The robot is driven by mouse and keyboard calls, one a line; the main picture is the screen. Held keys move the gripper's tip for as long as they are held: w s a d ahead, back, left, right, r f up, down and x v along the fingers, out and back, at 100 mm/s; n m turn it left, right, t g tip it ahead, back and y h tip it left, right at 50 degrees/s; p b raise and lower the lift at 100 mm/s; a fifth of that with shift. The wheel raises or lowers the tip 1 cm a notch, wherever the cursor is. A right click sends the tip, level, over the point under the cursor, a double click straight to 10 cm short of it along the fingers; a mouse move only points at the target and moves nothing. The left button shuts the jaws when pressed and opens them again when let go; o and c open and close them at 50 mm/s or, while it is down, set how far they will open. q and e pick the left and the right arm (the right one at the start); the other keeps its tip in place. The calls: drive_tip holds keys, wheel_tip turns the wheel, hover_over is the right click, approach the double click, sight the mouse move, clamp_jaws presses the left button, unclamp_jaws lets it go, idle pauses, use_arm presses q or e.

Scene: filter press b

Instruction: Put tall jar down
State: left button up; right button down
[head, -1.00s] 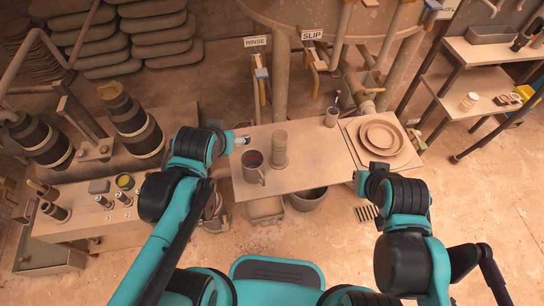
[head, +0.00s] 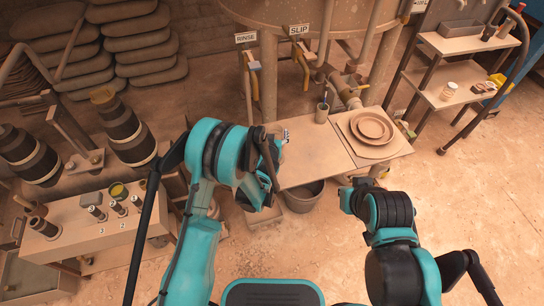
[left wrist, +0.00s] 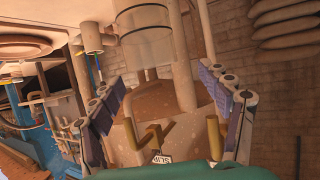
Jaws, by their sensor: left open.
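My left gripper (head: 284,137) is over the left part of the work table, mostly hidden in the head view by my own left arm. In the left wrist view its two fingers (left wrist: 160,112) are spread wide with nothing between their tips. A pale, banded cylinder, which looks like the tall jar (left wrist: 146,40), shows at the top of that turned-over view, beyond the fingers and apart from them. In the head view the jar is hidden behind my left arm. My right arm's end is low at the table's right front; its jaws do not show.
A side bench (head: 75,240) with small numbered items is at left. SLIP and RINSE pipes hang behind.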

sight(276, 129)
use_arm(q)
drive_tip(key=x, duration=0.2)
drive_tip(key=f+b+x, duration=0.1)
drive_tip(key=x, duration=0.2)
drive_tip(key=b+x, duration=0.1)
drive_tip(key=x, duration=0.2)
drive_tip(key=shift+s+d+f, duration=0.15)
drive_tip(key=shift+d+f, duration=0.2)
drive_tip(key=shift+f, duration=0.05)
drive_tip(key=shift+r, duration=0.1)
clamp_jaws()
